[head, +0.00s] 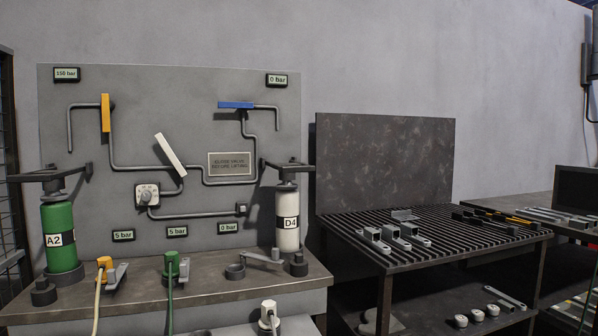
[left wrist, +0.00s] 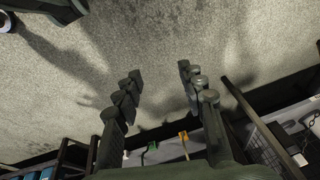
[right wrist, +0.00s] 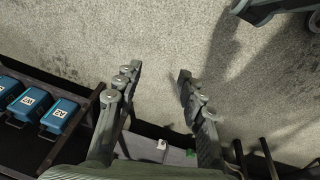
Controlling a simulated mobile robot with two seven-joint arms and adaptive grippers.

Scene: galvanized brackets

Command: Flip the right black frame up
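The right black frame (head: 287,166) is a dark bar sticking out from the grey panel (head: 190,88). It lies roughly level over the top of the white D4 cylinder (head: 287,222). A matching left black frame (head: 50,174) lies level over the green A2 cylinder (head: 60,237). My left gripper (left wrist: 160,70) is open and empty, with bare speckled floor between its fingers. My right gripper (right wrist: 158,72) is open and empty, also over the floor. Neither gripper shows in the head view, and both are away from the frames.
Pipes, a yellow handle (head: 105,113), a white handle (head: 170,155) and a blue handle (head: 236,105) are on the panel. Hose fittings line the bench (head: 200,283) front. A slatted table (head: 440,262) with metal brackets stands right. Blue labelled boxes (right wrist: 59,116) show in the right wrist view.

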